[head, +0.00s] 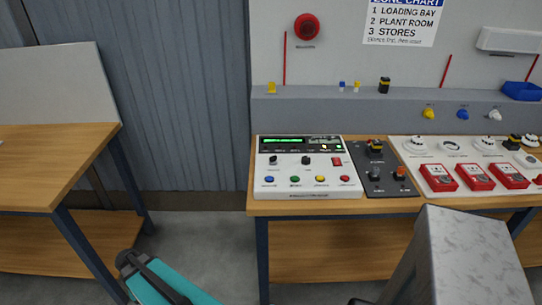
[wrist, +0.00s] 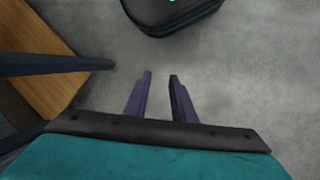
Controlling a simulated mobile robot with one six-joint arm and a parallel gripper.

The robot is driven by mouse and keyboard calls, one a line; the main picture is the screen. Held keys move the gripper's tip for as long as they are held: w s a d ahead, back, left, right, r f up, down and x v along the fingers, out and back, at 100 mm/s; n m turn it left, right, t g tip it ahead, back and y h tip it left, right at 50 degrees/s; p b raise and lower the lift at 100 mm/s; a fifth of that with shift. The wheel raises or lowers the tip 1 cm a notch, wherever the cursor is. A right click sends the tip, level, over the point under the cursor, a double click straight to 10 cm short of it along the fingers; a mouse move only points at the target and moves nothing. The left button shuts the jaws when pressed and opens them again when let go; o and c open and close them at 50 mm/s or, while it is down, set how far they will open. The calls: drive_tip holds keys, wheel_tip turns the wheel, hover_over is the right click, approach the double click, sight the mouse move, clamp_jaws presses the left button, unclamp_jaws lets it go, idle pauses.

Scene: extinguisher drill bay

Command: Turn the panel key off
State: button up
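The white control panel (head: 307,184) lies on the wooden bench, with a lit green display along its top. Two small dark knobs sit on its face, a left one (head: 272,160) and a middle one (head: 306,160). At this size I cannot tell which is the key or how it is turned. A red switch and a row of coloured buttons are beside and below them. My gripper (wrist: 160,77) points down over bare floor in the wrist view. Its two fingers are apart with nothing between them, and it is well away from the panel.
A dark switch box (head: 377,188) and a white board (head: 448,188) with red call points lie right of the panel. A grey marbled block (head: 460,255) rises in front of the bench at right. Another wooden table (head: 45,165) stands left, with open floor between.

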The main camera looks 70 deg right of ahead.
drive_tip(key=w+d+r+m+t, duration=0.1)
drive_tip(key=w+d+r+m, duration=0.15)
drive_tip(key=d+r, duration=0.45)
drive_tip(key=w+d+r+m, duration=0.2)
drive_tip(key=d+r+m, duration=0.15)
drive_tip(key=d, duration=0.55)
wheel_tip(320, 180, up, 38)
drive_tip(key=m+h+b, duration=0.3)
drive_tip(key=m, duration=1)
hover_over(273, 159)
drive_tip(key=w+a, duration=0.4)
drive_tip(key=shift+s+a+r, duration=0.1)
drive_tip(key=shift+a+r, duration=0.05)
drive_tip(key=shift+a, duration=0.05)
drive_tip(key=shift+p+x, duration=1.3)
drive_tip(key=shift+x, duration=5.65)
drive_tip(key=shift+d+r, duration=0.1)
drive_tip(key=shift+d, duration=0.05)
clamp_jaws()
